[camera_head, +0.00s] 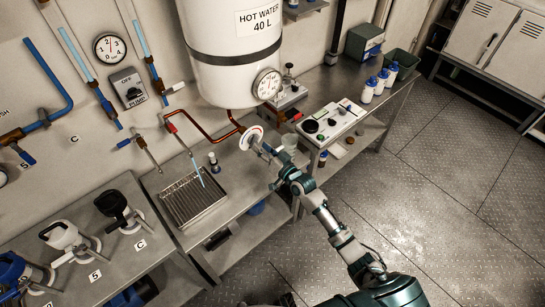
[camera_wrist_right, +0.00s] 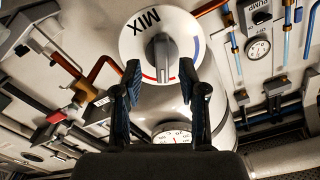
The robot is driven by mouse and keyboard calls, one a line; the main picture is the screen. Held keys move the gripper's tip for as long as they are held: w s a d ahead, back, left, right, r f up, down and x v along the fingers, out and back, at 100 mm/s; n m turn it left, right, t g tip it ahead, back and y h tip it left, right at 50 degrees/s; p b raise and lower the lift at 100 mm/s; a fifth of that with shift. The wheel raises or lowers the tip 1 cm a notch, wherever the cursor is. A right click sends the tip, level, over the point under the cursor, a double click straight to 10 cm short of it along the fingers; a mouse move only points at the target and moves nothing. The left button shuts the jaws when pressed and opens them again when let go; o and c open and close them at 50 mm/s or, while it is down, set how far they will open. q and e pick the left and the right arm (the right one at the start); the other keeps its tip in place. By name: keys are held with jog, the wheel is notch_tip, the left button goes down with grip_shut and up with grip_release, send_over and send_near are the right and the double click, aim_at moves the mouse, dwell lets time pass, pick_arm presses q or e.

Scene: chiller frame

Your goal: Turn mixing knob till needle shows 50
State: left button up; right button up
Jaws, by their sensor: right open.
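The mixing knob (camera_head: 251,138) is a white disc under the front of the hot water tank. In the right wrist view the disc reads MIX, with a red and a blue arc, and a grey handle bar (camera_wrist_right: 162,58) stands across its middle. My right gripper (camera_head: 262,148) is at the disc. In the wrist view its two dark fingers (camera_wrist_right: 166,80) are apart, one on each side of the bar's lower end, with gaps showing. The round dial (camera_head: 267,84) is on the tank; it also shows in the wrist view (camera_wrist_right: 172,137). Its needle is too small to read. My left gripper is not in view.
The white tank (camera_head: 232,65) hangs above the bench. A copper pipe (camera_head: 205,136) runs to the knob's left. A drip tray (camera_head: 193,200) lies on the bench at left, and a control box (camera_head: 330,120) stands at right. The floor at right is clear.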

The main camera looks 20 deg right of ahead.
jog(key=v, duration=1)
jog(key=shift+w, duration=0.1)
jog(key=s+d+f+g+h, duration=0.2)
jog(key=f, duration=0.9)
jog(key=s+d+f+g+h, duration=0.1)
jog(key=d+f+g+h, duration=0.1)
jog(key=f, duration=1)
jog(key=s+f+g+h, duration=0.1)
jog(key=s+f+g, duration=0.1)
jog(key=s+f, duration=0.55)
jog(key=s+f+g, duration=0.2)
jog(key=s+f, duration=0.2)
jog(key=f, duration=0.6)
jog(key=s+a+f+n+g, duration=0.1)
jog(key=s+f, duration=0.5)
jog(key=s, duration=0.6)
jog(key=s+a+f+n+g, duration=0.1)
jog(key=s+f+g, duration=0.3)
jog(key=s, duration=0.8)
jog(key=s+a+f+n+g+h, duration=0.1)
jog(key=s+f+n+g, duration=0.1)
jog(key=s+f, duration=0.7)
jog(key=s+g, duration=0.1)
jog(key=s, duration=0.2)
jog(key=shift+s+a, duration=0.2)
jog(key=shift+s, duration=0.05)
